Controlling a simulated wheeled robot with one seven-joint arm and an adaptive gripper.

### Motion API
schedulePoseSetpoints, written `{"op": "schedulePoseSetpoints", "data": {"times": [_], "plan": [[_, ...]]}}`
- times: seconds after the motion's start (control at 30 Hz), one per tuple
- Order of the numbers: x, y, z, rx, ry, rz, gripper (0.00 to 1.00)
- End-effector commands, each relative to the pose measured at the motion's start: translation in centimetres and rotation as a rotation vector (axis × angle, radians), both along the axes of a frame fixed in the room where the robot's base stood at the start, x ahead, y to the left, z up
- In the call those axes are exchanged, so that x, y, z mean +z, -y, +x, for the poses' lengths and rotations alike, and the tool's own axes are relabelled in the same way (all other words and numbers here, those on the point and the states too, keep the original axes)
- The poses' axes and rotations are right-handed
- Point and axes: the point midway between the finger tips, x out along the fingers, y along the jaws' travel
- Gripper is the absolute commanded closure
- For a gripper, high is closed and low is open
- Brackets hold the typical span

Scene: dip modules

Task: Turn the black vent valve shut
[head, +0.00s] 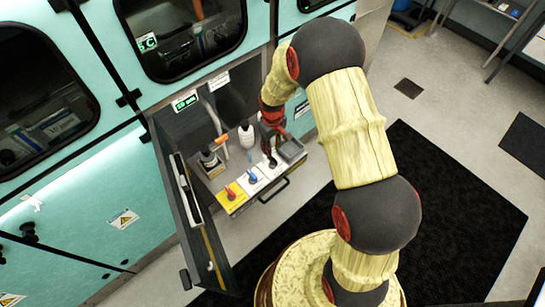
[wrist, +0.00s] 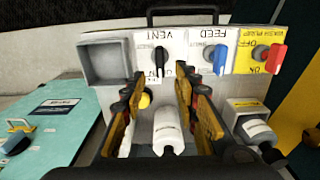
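The black vent valve (wrist: 160,60) is on a white panel marked VENT in the wrist view. Its handle lies lengthwise in that picture, roughly along the line between my fingers. My gripper (wrist: 160,77) is open, with one yellow-and-black finger on each side. The handle shows in the gap just beyond the fingertips, and I see no clear contact. Some of the panel lettering is hidden by the fingers. In the head view my gripper (head: 270,128) reaches down over the far part of the module, and the black valve (head: 272,162) shows just below it.
A blue valve (wrist: 220,60) marked FEED and a red switch (wrist: 275,58) on yellow sit beside the vent valve. A grey open box (wrist: 106,62) is on its other side. An open dark door (head: 195,225) flanks the module.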

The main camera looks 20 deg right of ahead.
Motion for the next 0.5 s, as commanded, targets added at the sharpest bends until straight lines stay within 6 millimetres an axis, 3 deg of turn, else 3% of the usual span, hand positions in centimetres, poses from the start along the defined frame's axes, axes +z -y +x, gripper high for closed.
{"op": "schedulePoseSetpoints", "data": {"times": [0.5], "plan": [[-6.7, 0.0, 0.0, 0.003, -0.002, 0.000, 0.70]]}}
